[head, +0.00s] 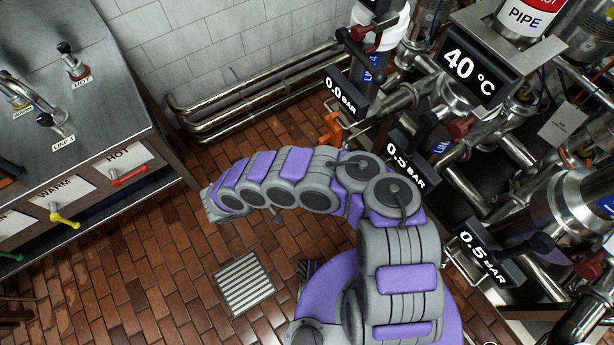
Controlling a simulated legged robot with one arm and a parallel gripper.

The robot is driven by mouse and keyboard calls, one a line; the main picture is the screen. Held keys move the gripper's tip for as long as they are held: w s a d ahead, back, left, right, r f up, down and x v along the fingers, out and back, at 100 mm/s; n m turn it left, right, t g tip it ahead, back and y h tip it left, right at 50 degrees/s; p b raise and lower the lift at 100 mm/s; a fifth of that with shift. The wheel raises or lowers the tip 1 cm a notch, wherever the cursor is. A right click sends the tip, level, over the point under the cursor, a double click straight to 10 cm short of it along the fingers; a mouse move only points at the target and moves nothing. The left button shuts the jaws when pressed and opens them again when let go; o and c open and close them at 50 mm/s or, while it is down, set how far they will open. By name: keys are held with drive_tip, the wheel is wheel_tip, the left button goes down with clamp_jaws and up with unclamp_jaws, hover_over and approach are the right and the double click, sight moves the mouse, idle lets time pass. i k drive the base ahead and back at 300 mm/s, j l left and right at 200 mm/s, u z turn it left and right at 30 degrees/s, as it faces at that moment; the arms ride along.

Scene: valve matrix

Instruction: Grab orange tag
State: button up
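An orange piece (331,128), which may be the orange tag, shows beside the pipes just below the 0.0 BAR display (343,97). It is small, and its exact shape and how it is attached are hard to tell. My purple and grey arm arches to the left across the picture, in front of and below the orange piece. My gripper (213,206) is at the arm's far left end, low in the picture and well apart from the orange piece. Its fingers cannot be made out, and nothing is visibly held.
Pipes and valves with 0.5 BAR displays (407,164) and a 40 °C display (469,71) crowd the right. A metal counter (110,90) with taps and coloured handles stands left. Wall pipes (255,100) run behind. Brick floor with a drain grate (244,283) lies open between.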

sight(333, 132)
drive_tip(key=k+j, duration=0.15)
drive_tip(key=j, duration=0.15)
drive_tip(key=k+j, duration=0.1)
drive_tip(key=j, duration=0.25)
drive_tip(key=k+j, duration=0.15)
drive_tip(key=j, duration=0.15)
drive_tip(key=k+j, duration=0.1)
drive_tip(key=j, duration=0.25)
